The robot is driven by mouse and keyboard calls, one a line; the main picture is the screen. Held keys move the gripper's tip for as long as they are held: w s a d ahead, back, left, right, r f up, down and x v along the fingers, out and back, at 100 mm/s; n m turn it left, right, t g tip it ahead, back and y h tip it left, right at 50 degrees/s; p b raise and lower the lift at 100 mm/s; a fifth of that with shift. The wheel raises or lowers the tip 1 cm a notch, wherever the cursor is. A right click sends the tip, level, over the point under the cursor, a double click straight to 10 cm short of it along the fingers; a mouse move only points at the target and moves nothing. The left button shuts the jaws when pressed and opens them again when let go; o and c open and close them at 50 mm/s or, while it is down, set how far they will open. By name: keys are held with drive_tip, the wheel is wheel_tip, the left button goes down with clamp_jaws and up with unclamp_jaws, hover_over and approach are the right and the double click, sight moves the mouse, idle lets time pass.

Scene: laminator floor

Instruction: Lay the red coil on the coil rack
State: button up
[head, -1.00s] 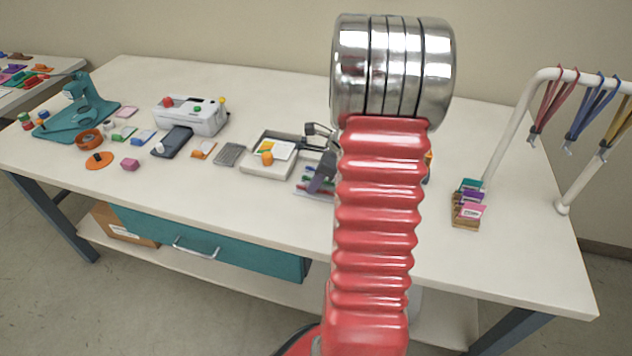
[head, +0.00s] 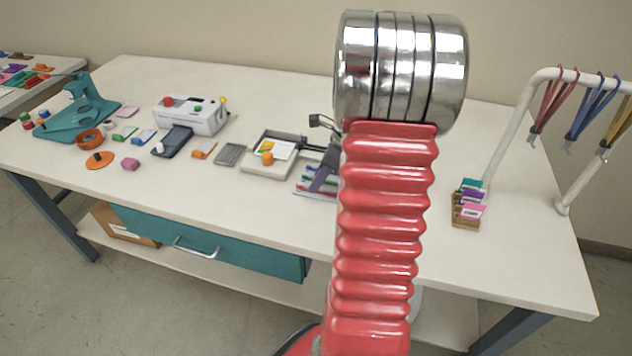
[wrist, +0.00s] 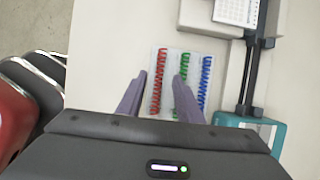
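The red coil (wrist: 158,80) stands out in the wrist view, lying lengthwise along the left side of a pale plate (wrist: 171,66), which may be the coil rack. A green coil (wrist: 185,95) and a blue coil (wrist: 206,82) lie to its right. My gripper (wrist: 161,77) is open, its two purple fingers on either side of the red coil in the picture; contact cannot be told. In the head view my gripper (head: 318,188) is over the plate (head: 303,186), partly hidden behind my arm.
A card holder (head: 467,208) and a white rail with hanging lanyards (head: 541,90) are at the right. The table front is mostly clear.

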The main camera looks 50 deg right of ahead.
drive_tip(key=v, duration=1.1)
drive_tip(key=shift+n, duration=0.3)
drive_tip(key=s+a+r+n, duration=0.2)
drive_tip(key=a+n, duration=0.8)
drive_tip(key=a, duration=0.2)
drive_tip(key=s+a+r+n+t+h, duration=0.1)
drive_tip(key=s+a+r+n, duration=0.1)
drive_tip(key=a+n, duration=0.8)
drive_tip(key=s+a+r+n+h, duration=0.1)
drive_tip(key=s+a+r+n, duration=0.2)
drive_tip(key=a+n, duration=0.7)
drive_tip(key=a, duration=0.4)
drive_tip(key=shift+s+a+t, duration=0.25)
drive_tip(key=shift+t, duration=0.15)
